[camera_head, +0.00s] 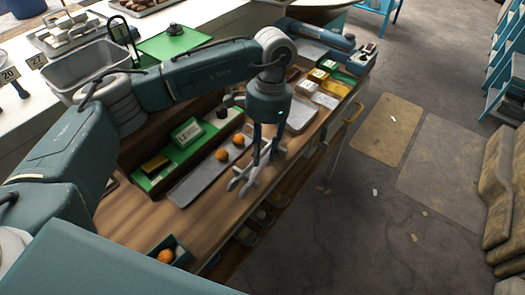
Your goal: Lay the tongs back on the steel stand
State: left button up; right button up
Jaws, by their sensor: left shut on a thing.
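My left gripper (264,150) hangs fingers-down over the front part of the wooden counter (140,215). It is shut on a pale grey pronged thing, which looks like the tongs (243,181); the fingers hide part of it. It appears just above the counter, near the right end of a long grey tray (196,186); whether it touches the wood I cannot tell. I cannot clearly pick out the steel stand. My right gripper is not in view.
Another grey tray (301,117) and small coloured boxes (325,99) are to the right. A dark box (180,247) holding an orange ball stands at the front edge.

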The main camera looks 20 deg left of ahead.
pick_arm(q)
jog(key=o, duration=1.4)
jog(key=shift+c, duration=0.2)
jog(key=shift+r, duration=0.2)
jog(key=shift+r, duration=0.2)
notch_tip(320, 180, up, 7)
jog(key=p, duration=0.2)
jog(key=shift+r, duration=0.15)
jog(key=shift+r+p, duration=0.1)
jog(key=shift+p, duration=0.25)
